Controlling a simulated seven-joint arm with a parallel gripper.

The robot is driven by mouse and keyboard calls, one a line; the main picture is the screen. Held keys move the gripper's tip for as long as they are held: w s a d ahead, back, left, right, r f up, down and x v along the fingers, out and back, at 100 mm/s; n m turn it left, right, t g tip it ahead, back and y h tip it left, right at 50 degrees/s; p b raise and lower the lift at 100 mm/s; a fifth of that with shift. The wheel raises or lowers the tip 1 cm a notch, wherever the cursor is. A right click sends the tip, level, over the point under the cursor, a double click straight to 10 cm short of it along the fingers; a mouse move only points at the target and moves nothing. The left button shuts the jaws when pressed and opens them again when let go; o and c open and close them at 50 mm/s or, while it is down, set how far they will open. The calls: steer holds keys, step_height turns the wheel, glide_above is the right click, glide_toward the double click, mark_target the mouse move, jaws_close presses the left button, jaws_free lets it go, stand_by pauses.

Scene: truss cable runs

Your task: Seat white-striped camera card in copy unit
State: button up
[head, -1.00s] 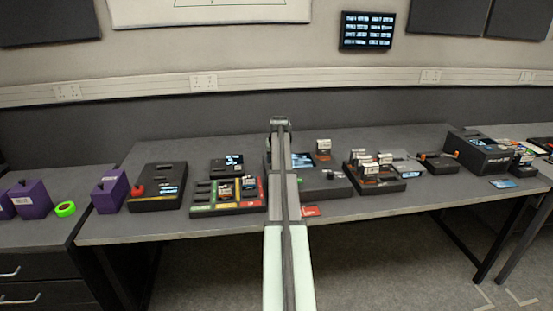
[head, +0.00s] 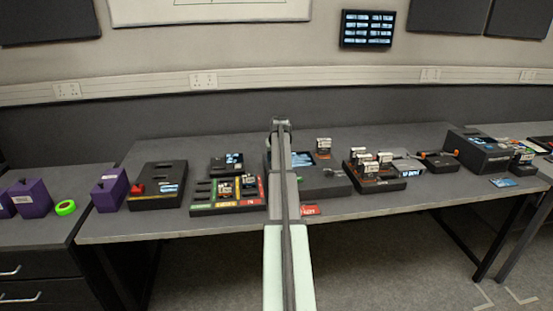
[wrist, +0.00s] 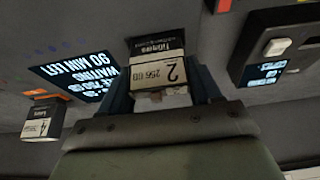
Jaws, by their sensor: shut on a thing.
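My gripper (wrist: 162,75) is shut on a camera card (wrist: 160,72) in the wrist view. The card has a dark end and a pale label reading "2" and "256 GB"; I cannot make out a white stripe. Beside it is a lit screen (wrist: 75,72) with text like "90 MIN LEFT" and "WAITING". This looks like the screen of the dark copy unit (head: 328,180) in the middle of the bench, partly behind my arm in the head view. I cannot tell whether the card touches a slot. My gripper is hidden in the head view.
Another card marked "4" (wrist: 42,118) stands near the screen. A colour-marked card rack (head: 228,207) is left of my arm. A dark block with several cards (head: 375,180) is at right. A red tag (head: 310,210) lies at the front edge.

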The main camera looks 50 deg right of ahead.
steer(key=shift+f, duration=0.35)
stand_by(0.5)
steer(key=o, duration=1.3)
steer(key=shift+r, duration=3.75)
